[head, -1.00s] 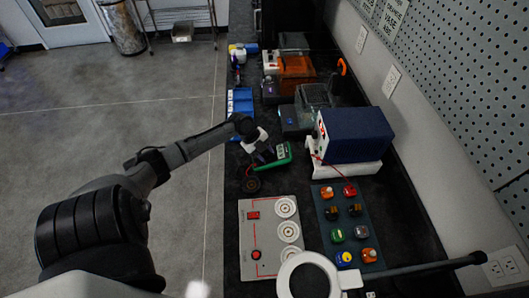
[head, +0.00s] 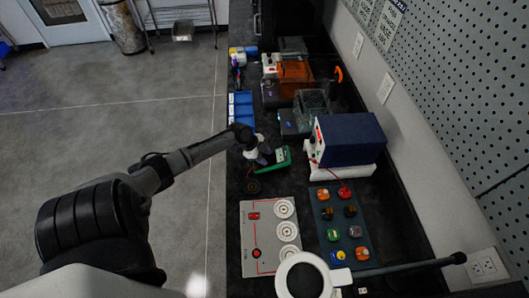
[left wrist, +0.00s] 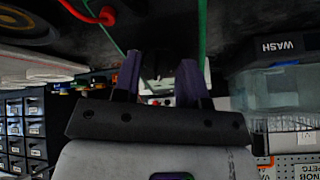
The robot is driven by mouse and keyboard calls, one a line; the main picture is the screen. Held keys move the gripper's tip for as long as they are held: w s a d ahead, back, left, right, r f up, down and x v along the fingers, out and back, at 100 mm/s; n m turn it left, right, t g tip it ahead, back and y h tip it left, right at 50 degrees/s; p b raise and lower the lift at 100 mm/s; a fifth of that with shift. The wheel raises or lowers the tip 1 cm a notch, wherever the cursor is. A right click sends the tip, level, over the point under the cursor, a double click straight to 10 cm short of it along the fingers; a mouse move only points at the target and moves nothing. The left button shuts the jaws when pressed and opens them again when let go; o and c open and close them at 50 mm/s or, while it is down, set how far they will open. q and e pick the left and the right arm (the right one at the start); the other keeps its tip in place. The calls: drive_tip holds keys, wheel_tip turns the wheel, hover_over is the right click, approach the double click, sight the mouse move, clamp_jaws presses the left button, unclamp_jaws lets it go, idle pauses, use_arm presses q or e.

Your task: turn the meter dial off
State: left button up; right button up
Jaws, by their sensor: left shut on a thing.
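The green meter (head: 281,160) lies on the dark bench, beyond the grey panel with white round sockets. My left gripper (head: 262,157) is down over the meter's face. In the left wrist view, the purple fingers of my left gripper (left wrist: 160,80) point at the meter's dark face, between its green edges (left wrist: 203,28). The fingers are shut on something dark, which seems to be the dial. The dial itself and its setting are hidden. My right gripper is out of view.
A blue power box (head: 350,138) stands right of the meter, with a red lead by it. The grey panel (head: 270,238) and a board of coloured knobs (head: 341,225) lie nearer. A ring lamp (head: 305,275) is in front. Several tubs stand behind.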

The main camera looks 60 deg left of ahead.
use_arm(q)
drive_tip(key=n+p, duration=0.2)
drive_tip(key=n, duration=0.1)
drive_tip(key=shift+r, duration=0.1)
drive_tip(key=shift+n+t+y+p, duration=0.3)
drive_tip(key=shift+n+p, duration=0.3)
drive_tip(key=shift+n, duration=0.7)
drive_tip(key=o, duration=0.9)
drive_tip(key=shift+p+v, duration=0.95)
drive_tip(key=shift+v, duration=5.9)
